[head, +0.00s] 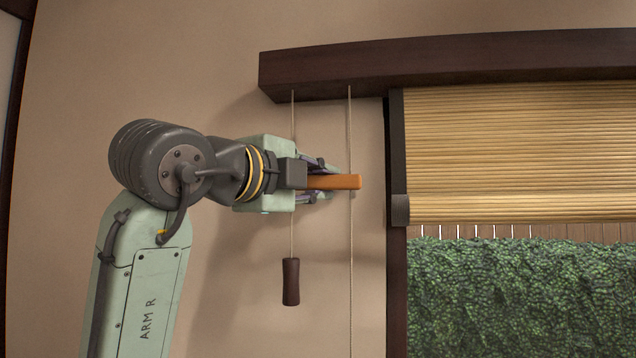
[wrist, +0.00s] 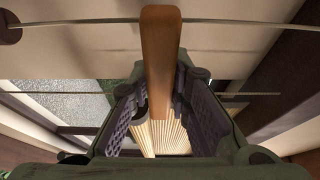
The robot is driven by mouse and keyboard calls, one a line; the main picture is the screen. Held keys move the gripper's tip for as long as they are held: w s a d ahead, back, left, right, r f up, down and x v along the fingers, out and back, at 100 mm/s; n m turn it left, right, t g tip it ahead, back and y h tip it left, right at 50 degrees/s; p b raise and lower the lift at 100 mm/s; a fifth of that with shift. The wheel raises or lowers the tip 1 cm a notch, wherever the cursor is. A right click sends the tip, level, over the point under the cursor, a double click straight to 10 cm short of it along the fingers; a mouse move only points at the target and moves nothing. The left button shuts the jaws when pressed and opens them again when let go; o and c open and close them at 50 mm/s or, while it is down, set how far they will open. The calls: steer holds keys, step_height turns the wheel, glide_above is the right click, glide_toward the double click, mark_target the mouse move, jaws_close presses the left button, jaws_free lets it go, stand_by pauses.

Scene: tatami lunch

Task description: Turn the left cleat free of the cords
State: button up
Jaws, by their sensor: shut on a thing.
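The cleat (head: 338,182) is an orange-brown wooden bar. In the head view it lies level and crosses in front of the right cord (head: 351,270). The left cord (head: 292,225) passes behind my gripper (head: 318,181) and ends in a dark wooden pull (head: 291,281). My gripper is shut on the cleat. In the wrist view the cleat (wrist: 160,60) stands upright in the picture between the finger pads (wrist: 157,98). It covers part of one cord (wrist: 240,23); another cord (wrist: 40,93) runs behind the fingers. I cannot tell whether either cord touches the cleat.
A dark beam (head: 450,66) runs above the cords. A bamboo blind (head: 520,150) hangs at right, partly lowered, with a hedge (head: 520,295) outside. The dark window post (head: 397,270) stands just right of the cleat. The plain wall (head: 190,60) left of the cords is clear.

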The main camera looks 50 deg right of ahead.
jaws_close()
steer(key=shift+n, duration=0.3)
steer(key=n+h+b, duration=0.1)
steer(key=n+b, duration=0.1)
steer(key=shift+f+n, duration=0.2)
steer(key=shift+n, duration=0.2)
steer(key=n+t+h+b, duration=0.1)
steer(key=n, duration=0.2)
steer(key=n+t+b, duration=0.1)
steer(key=n, duration=0.2)
steer(key=shift+h+b, duration=0.35)
steer(key=shift+h, duration=0.05)
steer(key=n+t+b, duration=0.1)
steer(key=n+t, duration=0.1)
steer(key=n, duration=0.1)
steer(key=n+t+b, duration=0.1)
steer(key=n+t, duration=0.1)
steer(key=n, duration=0.2)
steer(key=shift+r, duration=0.1)
steer(key=shift+n+t+y+b, duration=0.3)
steer(key=shift+n+t, duration=0.35)
steer(key=shift+n, duration=0.8)
steer(key=shift+n+t+y+b, duration=0.1)
steer(key=shift+n+t+b, duration=0.45)
steer(key=shift+n, duration=0.9)
steer(key=shift+n+t, duration=0.3)
steer(key=o, duration=0.7)
jaws_free()
steer(key=shift+r, duration=0.1)
steer(key=shift+c, duration=0.2)
